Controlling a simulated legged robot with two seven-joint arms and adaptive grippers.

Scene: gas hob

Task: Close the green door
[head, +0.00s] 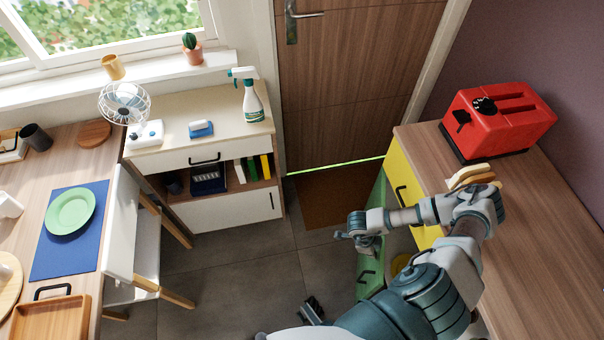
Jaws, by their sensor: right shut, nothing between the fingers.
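The green door (369,283) is a low cabinet door under the right-hand counter. It stands open, swung out from the cabinet over the floor, and a dark handle (368,275) shows on its face. My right arm reaches across it and hides part of its upper area. My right gripper (345,236) is shut and empty, at the left side of the door near its upper part; I cannot tell whether it touches. A dark gripper-like part, seemingly my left gripper (312,309), shows low in the picture, left of the door; its jaw state is unclear.
A yellow front (405,190) with a black handle is beside the green door. The counter (560,210) above carries a red toaster (500,118) and bread slices (470,176). A brown mat (335,197) lies before the wooden door (350,90). Grey floor (235,285) is clear to the left.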

